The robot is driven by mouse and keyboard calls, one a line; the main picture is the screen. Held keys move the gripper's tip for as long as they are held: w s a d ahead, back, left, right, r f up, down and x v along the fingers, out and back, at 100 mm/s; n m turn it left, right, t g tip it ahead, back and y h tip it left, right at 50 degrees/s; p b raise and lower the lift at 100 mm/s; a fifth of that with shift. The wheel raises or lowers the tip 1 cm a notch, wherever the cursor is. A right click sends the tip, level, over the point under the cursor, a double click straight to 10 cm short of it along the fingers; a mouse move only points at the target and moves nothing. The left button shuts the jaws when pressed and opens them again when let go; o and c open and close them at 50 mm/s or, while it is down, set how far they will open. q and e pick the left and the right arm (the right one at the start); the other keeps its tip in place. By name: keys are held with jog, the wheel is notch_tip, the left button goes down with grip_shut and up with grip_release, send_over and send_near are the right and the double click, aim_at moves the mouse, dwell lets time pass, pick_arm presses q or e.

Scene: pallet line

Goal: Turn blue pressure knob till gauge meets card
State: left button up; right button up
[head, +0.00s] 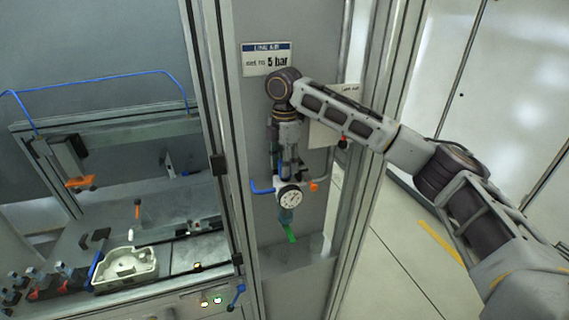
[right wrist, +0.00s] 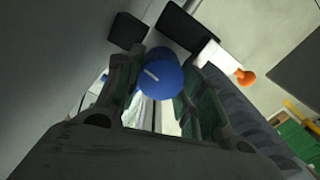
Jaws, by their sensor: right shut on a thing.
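The blue pressure knob (right wrist: 160,80) sits between the fingers of my right gripper (right wrist: 155,95) in the right wrist view. A white line marks its face. My right gripper (head: 291,172) reaches down onto the regulator in the head view and is shut on the knob. The round white gauge (head: 290,197) is just below the fingers; its needle is too small to read. The card (head: 266,58) on the panel above says "set to 5 bar" under a "LINE AIR" heading. My left gripper is not in view.
A blue pipe (head: 262,187) and an orange fitting (head: 315,185) flank the regulator. A white tray (head: 125,267) lies on the bench at left, beyond the frame post (head: 228,150). The floor at right is clear.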

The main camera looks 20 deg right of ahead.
jog(key=shift+m, duration=1.9)
jog(key=o, duration=1)
jog(key=shift+a, duration=0.1)
jog(key=shift+r, duration=6)
